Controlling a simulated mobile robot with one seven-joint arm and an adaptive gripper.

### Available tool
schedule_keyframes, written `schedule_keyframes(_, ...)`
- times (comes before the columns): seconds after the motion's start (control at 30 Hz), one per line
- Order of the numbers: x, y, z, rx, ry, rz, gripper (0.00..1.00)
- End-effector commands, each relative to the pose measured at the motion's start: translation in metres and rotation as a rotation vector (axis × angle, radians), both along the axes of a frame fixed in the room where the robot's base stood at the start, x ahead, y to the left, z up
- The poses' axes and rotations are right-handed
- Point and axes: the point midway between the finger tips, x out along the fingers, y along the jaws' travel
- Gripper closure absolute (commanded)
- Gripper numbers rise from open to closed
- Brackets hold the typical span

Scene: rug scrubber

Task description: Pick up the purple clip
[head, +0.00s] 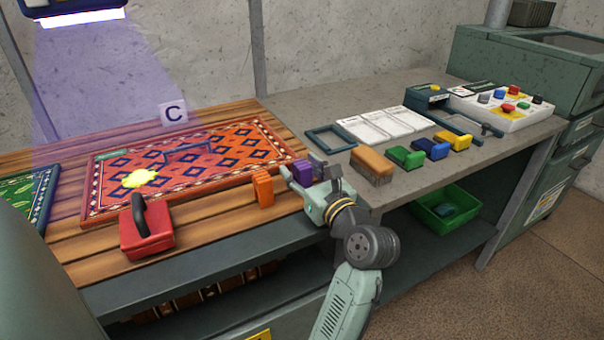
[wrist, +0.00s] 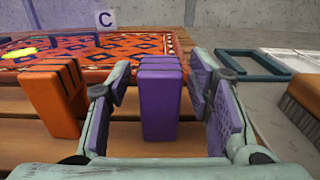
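The purple clip (head: 302,172) stands upright on the wooden slats near the right end of the table. In the wrist view the purple clip (wrist: 161,100) stands between the two fingers of my gripper (wrist: 160,108), with a gap on each side. My gripper (head: 308,179) is open in the head view, low at the table's front edge beside the clip. Its fingers hide part of the clip there.
An orange clip (head: 263,188) stands just left of the purple clip, close to my left finger. A patterned rug (head: 215,172) lies behind. A red scrubber (head: 147,238) sits farther left. A wooden brush (head: 372,165) and several coloured blocks stand on the grey bench to the right.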

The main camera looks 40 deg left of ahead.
Motion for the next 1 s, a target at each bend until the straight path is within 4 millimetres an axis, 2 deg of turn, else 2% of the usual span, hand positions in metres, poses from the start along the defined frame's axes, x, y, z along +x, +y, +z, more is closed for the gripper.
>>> schedule_keyframes(0.07,0.0,0.0,0.0,0.0,0.0,0.0,0.61)
schedule_keyframes(0.5,0.0,0.0,0.0,0.0,0.0,0.0,0.9)
schedule_keyframes(0.77,0.0,0.0,0.001,0.0,0.0,0.0,0.91)
schedule_keyframes(1.0,0.007,0.003,0.01,0.0,0.0,-0.001,0.91)
